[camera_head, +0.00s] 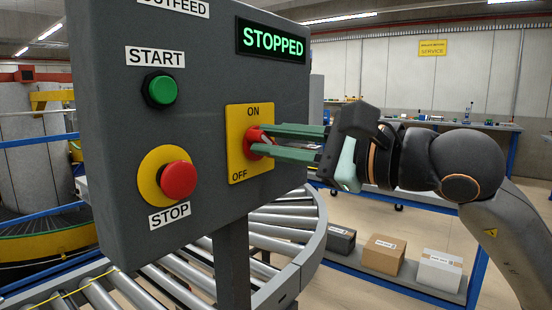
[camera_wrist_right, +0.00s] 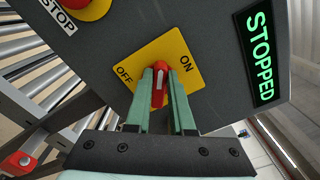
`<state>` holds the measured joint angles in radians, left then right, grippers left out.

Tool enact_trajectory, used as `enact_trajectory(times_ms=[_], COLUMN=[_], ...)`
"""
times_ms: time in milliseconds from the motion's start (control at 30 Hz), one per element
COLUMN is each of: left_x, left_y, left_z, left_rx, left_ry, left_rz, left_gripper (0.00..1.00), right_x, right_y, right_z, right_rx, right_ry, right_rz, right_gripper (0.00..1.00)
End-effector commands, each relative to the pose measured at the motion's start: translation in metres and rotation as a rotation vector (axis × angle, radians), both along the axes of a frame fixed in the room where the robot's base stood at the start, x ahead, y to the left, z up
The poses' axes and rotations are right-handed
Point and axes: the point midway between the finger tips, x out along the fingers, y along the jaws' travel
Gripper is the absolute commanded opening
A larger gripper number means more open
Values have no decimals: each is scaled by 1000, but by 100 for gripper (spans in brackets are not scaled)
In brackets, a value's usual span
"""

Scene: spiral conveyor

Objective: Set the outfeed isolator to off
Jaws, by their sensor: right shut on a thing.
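The outfeed isolator is a red rotary handle on a yellow plate (camera_head: 238,171) marked ON at the top and OFF at the lower left. My right gripper (camera_head: 262,143) comes from the right, its green fingers shut on the red handle (camera_head: 254,137). In the right wrist view the fingers (camera_wrist_right: 160,90) sit either side of the handle (camera_wrist_right: 160,80). A white stripe on it lies between the words OFF and ON; its exact setting is hard to tell. My left gripper is not in view.
On the same grey panel (camera_head: 115,100) are a green START button (camera_head: 162,90), a red STOP button (camera_head: 178,180) and a display (camera_head: 271,41) reading STOPPED. A roller conveyor (camera_head: 165,275) curves below. Boxes (camera_head: 383,254) stand on a low shelf behind.

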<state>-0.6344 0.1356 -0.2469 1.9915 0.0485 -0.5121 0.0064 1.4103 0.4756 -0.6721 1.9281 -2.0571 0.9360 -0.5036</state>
Motion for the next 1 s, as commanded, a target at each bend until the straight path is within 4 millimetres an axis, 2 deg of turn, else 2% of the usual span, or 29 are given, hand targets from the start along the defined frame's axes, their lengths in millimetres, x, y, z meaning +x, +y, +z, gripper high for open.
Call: enact_trajectory(times_ms=[33,233,500,733,1000], left_x=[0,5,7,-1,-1], left_y=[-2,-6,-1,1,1], left_z=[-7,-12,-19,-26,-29], left_rx=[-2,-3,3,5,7], left_ry=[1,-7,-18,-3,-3], left_rz=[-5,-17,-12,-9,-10], left_gripper=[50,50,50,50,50], right_x=[0,-1,-2,-2,-2], right_y=[0,1,2,2,2], right_z=[-5,-7,-9,-10,-11], right_rx=[-29,-140,-267,-339,-378], right_ry=[-37,-188,-362,-462,-515], right_rz=[-1,0,-1,-1,-1], right_gripper=[0,0,0,0,0])
